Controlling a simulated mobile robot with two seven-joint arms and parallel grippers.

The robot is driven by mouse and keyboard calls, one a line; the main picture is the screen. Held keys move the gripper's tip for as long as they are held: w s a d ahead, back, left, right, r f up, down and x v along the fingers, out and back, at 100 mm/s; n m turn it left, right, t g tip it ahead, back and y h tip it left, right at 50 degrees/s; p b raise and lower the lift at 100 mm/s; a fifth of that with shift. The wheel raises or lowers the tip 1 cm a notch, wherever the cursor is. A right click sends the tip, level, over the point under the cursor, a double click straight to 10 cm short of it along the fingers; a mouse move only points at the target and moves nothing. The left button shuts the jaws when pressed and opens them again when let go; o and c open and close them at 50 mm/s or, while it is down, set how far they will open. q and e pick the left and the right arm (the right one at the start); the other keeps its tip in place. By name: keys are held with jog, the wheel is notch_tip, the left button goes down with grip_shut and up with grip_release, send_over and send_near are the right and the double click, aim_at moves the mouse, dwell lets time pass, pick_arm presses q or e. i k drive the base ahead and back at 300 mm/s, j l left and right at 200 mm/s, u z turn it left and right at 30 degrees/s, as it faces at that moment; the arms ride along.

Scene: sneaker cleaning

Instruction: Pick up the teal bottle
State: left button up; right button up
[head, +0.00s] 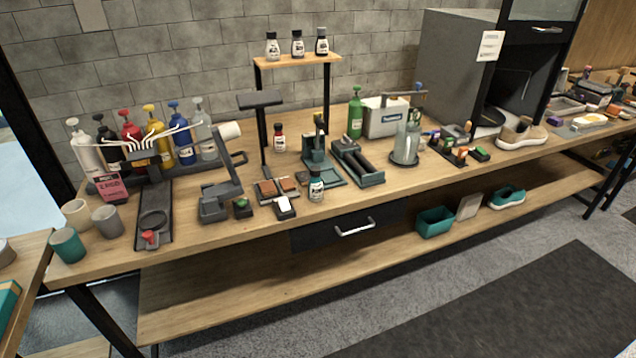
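No bottle in the head view is plainly teal. The nearest in colour is a green bottle (355,116) with a narrow top, upright at the back of the wooden workbench (420,182), left of a pale box. A small bottle (316,189) with a dark cap and pale label stands near the bench's front edge; its body colour is too small to tell. A teal cup (68,246) stands at the bench's left front corner. Neither of my grippers is in view.
Several coloured pump bottles (129,136) stand in a rack at the back left. A raised shelf (298,62) holds 3 small bottles. Dark stands and tools crowd the middle. A grey cabinet (460,75) stands right. A teal bin (435,222) sits on the lower shelf.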

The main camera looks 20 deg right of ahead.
aim_at(315, 186)
jog(key=k+l, duration=0.1)
jog(key=l, duration=0.65)
jog(key=k+l, duration=0.1)
jog(key=l, duration=0.6)
